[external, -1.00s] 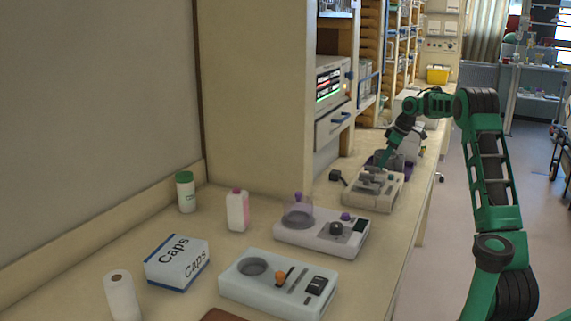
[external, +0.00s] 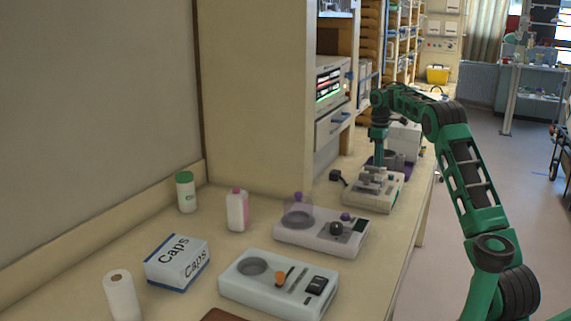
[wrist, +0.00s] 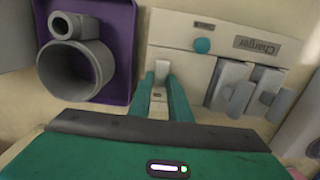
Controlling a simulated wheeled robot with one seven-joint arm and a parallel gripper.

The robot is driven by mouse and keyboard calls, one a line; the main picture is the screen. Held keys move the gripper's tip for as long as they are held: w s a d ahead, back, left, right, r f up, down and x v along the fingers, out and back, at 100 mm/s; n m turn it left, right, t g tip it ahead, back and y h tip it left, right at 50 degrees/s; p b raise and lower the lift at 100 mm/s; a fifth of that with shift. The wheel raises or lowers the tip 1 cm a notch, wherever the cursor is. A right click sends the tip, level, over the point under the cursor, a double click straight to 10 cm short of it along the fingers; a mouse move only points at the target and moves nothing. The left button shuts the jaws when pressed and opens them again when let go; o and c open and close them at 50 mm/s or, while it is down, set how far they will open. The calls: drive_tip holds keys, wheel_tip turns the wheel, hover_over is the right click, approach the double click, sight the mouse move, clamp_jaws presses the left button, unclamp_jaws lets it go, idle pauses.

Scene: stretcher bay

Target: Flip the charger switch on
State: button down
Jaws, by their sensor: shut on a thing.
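The charger (wrist: 182,30) is a pale box with a "Charger" label, and it also shows in the external view (external: 354,198) on the bench. Its switch (wrist: 161,68) is a small light lever in the wrist view. My gripper (wrist: 162,82) points down over the charger, with one green finger on each side of the lever, shut on it. In the external view my gripper (external: 378,160) is upright above the charger; the switch is too small to make out there.
On the charger are a teal knob (wrist: 202,45) and grey slots (wrist: 245,88) to the right. A purple tray (wrist: 120,25) with a grey cylinder (wrist: 72,68) sits close on the left. A white device with a dome (external: 320,232) stands nearer on the bench.

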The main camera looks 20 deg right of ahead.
drive_tip(key=shift+w+d+r, duration=0.1)
drive_tip(key=shift+w+r, duration=0.05)
drive_tip(key=shift+r, duration=0.05)
drive_tip(key=c, duration=1.6)
unclamp_jaws()
drive_tip(key=shift+f, duration=0.1)
drive_tip(key=shift+c, duration=0.2)
wheel_tip(320, 180, up, 11)
drive_tip(key=shift+w, duration=0.35)
drive_tip(key=shift+a+f, duration=0.1)
drive_tip(key=shift+a, duration=0.1)
